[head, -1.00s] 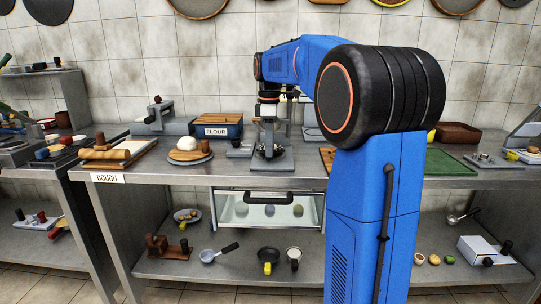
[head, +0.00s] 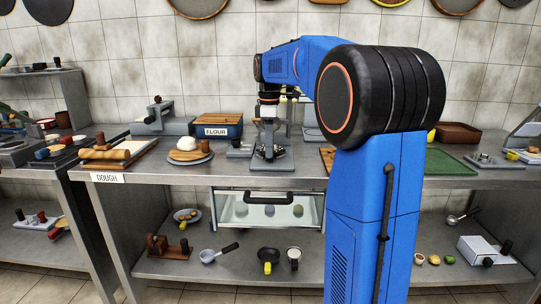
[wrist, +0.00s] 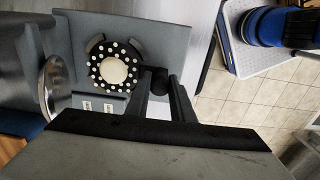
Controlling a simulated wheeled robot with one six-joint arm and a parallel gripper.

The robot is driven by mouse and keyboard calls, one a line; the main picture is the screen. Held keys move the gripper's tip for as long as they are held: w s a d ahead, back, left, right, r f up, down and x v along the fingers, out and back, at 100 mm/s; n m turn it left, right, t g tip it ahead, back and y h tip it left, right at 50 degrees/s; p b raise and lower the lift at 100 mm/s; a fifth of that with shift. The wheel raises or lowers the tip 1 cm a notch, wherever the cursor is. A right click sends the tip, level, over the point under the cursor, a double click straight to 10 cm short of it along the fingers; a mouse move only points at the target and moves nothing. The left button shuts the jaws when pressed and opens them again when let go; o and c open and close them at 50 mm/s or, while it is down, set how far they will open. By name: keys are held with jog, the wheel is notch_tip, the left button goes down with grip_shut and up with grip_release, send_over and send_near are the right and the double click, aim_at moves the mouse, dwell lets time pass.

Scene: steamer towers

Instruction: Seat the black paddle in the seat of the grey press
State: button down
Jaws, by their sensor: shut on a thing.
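The grey press (head: 284,164) stands on the middle table in the head view. In the wrist view its flat grey plate (wrist: 150,30) lies below my gripper (wrist: 160,84), with two small pale labels. A black disc with a ring of white dots and a cream centre (wrist: 113,70) sits between dark curved lugs on the plate. My gripper is shut on a dark rounded part, which appears to be the black paddle (wrist: 158,78), beside the disc's right edge. Whether this part joins the disc, and how deep it sits, I cannot tell. In the head view my gripper (head: 268,150) is low over the press.
A plate with dough (head: 184,146) and a flour box (head: 217,127) stand left of the press. A green board (head: 449,163) lies to the right. A round metal piece (wrist: 52,86) is left of the disc in the wrist view. A glass-fronted drawer (head: 268,210) hangs below.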

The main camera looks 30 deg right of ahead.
jog(key=shift+f, duration=0.55)
dwell(0.6)
jog(key=c, duration=1.8)
grip_release()
jog(key=shift+o, duration=0.2)
jog(key=shift+s+a, duration=0.1)
jog(key=shift+s, duration=0.1)
jog(key=shift+w+d+r, duration=0.15)
jog(key=shift+w+r, duration=0.05)
jog(key=shift+r, duration=0.95)
jog(key=shift+w+d+r, duration=0.1)
jog(key=shift+w+r, duration=0.1)
jog(key=shift+r, duration=0.95)
jog(key=shift+w+d+r, duration=0.15)
jog(key=shift+w+r, duration=0.05)
jog(key=shift+r, duration=0.95)
jog(key=o, duration=0.5)
jog(key=shift+o, duration=0.2)
